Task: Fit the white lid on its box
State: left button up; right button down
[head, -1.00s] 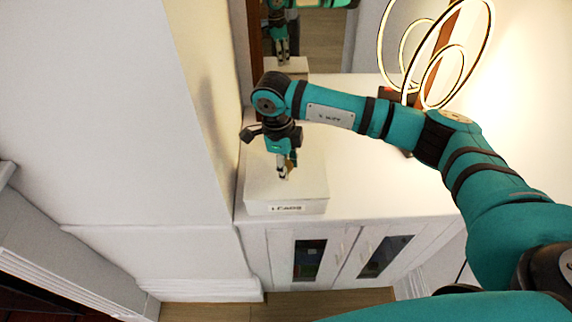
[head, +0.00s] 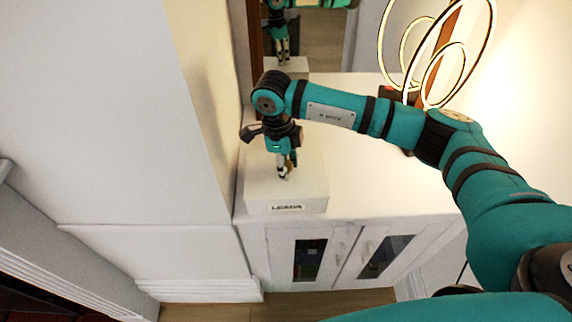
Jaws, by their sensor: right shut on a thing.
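The white box (head: 286,208) stands on the left end of a white cabinet top, with a dark-lettered label on its front. The white lid (head: 262,180) appears to lie on top of the box; no clear gap shows between them from here. My right gripper (head: 284,172) points down at the middle of the lid, shut on a small part there, likely the lid's knob, mostly hidden by the fingers. My left gripper is not in view.
The white cabinet (head: 375,190) has free room on its top right of the box. A white wall (head: 120,110) rises close on the left. A lamp with glowing rings (head: 440,65) stands at the back right. A mirror (head: 322,45) is behind.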

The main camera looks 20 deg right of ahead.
dwell(0.4)
jog(key=shift+c, duration=2.1)
grip_release()
jog(key=shift+r, duration=0.1)
jog(key=shift+r+p, duration=1.7)
jog(key=shift+r, duration=1.75)
